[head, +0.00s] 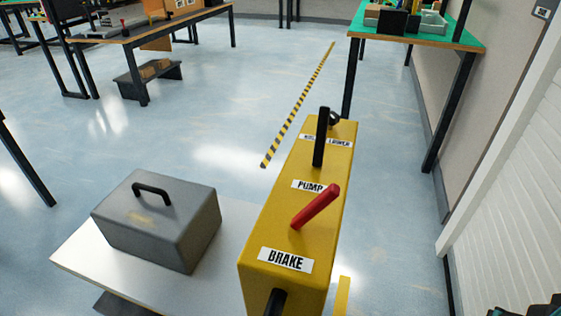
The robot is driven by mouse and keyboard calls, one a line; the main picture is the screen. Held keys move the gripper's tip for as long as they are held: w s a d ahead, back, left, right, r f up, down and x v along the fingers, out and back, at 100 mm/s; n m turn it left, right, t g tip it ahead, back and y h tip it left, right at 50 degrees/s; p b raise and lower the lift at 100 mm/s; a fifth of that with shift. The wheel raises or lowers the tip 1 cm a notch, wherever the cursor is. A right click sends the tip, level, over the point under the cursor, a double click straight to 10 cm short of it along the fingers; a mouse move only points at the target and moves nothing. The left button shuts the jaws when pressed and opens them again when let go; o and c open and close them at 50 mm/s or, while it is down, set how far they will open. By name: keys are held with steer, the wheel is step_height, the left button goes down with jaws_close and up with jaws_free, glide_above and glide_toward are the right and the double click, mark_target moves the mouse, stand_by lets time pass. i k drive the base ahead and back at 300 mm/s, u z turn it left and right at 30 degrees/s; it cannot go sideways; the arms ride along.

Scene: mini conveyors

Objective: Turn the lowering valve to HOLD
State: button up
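A yellow control column (325,245) stands in the middle of the head view. Near its far end is a small dark round knob (335,118), which looks like the lowering valve. The black upright lever (320,140) partly covers it, so its pointing direction cannot be told. A white label (341,143) lies in front of the knob; the lever hides its middle, and its right part seems to read LOWER.
A red lever (315,206) tilts up right between the PUMP label (308,185) and the BRAKE label (285,260). A grey toolbox (180,235) sits on a pale platform (85,255) left of the column. A green-topped table (425,40) stands beyond.

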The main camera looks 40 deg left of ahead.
mark_target(334, 117)
steer(key=u, duration=0.05)
steer(key=k, duration=0.4)
steer(key=u, duration=2.05)
